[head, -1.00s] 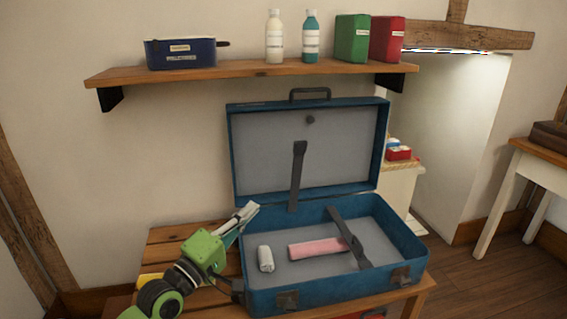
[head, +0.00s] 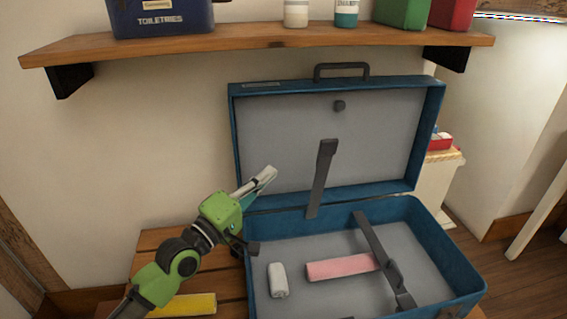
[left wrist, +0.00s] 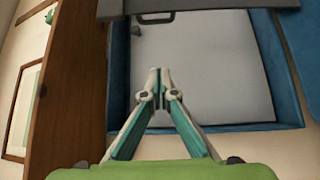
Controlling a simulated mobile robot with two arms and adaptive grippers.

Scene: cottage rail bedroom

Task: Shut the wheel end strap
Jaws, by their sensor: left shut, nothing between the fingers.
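A blue suitcase (head: 241,150) stands open with a grey lining and its lid raised. One dark strap (head: 321,178) stands up near the hinge side, in front of the lid. A second dark strap (head: 372,240) slants across the base, over a pink roll (head: 335,268). I cannot tell which is the wheel end strap. My left gripper (head: 268,174) is shut and empty, by the lid's lower left, left of the upright strap and apart from it. In the left wrist view its closed fingertips (left wrist: 160,76) show against the pale lining, and a dark strap (left wrist: 215,6) crosses the top. My right gripper is not in view.
A white roll (head: 277,280) lies in the base. The suitcase rests on a slatted wooden bench (head: 160,240), with a yellow item (head: 185,305) at left. A wall shelf (head: 250,46) with several containers hangs above the lid.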

